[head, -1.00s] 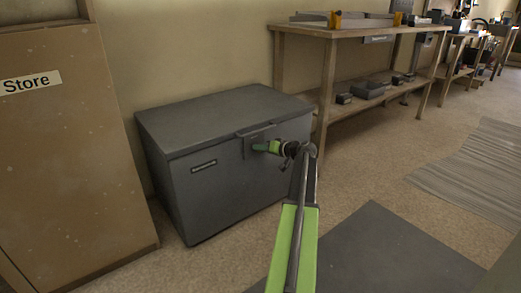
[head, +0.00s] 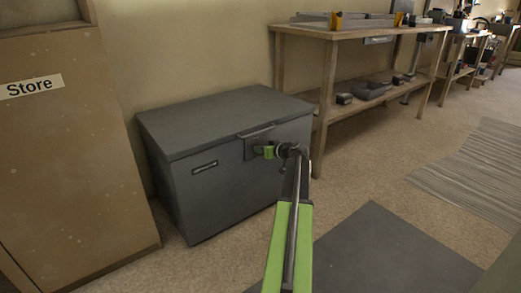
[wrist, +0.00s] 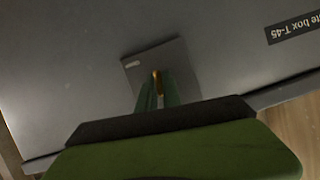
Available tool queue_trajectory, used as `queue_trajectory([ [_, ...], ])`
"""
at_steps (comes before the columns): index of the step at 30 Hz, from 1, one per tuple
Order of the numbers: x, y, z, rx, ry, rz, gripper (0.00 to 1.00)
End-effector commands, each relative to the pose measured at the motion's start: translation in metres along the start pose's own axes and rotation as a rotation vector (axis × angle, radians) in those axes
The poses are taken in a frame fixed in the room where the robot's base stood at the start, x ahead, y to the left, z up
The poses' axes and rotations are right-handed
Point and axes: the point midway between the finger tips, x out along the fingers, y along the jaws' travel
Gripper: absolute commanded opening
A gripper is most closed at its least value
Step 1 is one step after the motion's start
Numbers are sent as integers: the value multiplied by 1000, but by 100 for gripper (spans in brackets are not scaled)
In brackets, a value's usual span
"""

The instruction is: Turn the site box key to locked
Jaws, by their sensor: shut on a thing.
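The dark grey site box (head: 225,200) stands against the wall with its lid shut. A lock plate (head: 250,147) is on its front below the lid edge, and it also shows in the wrist view (wrist: 180,58). My gripper (head: 264,151) is at this plate. In the wrist view its green fingers (wrist: 157,92) are shut on a small brass key (wrist: 156,77) in front of the plate. Most of the key is hidden between the fingers. I cannot read any locked or unlocked mark on the plate.
A brown panel marked Store (head: 70,160) stands left of the box. A wooden workbench (head: 329,110) with items on it stands close on the right. A dark mat (head: 385,255) lies on the floor at front right. The floor before the box is clear.

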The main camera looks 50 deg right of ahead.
Motion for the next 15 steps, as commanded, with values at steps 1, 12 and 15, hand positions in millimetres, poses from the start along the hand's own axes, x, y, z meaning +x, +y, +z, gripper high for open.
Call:
queue_trajectory([
  [1,-1,-2,1,-23,-2,8,0],
  [12,-1,-2,1,-130,-3,53,0],
  [15,-1,-1,1,-138,-3,56,0],
])
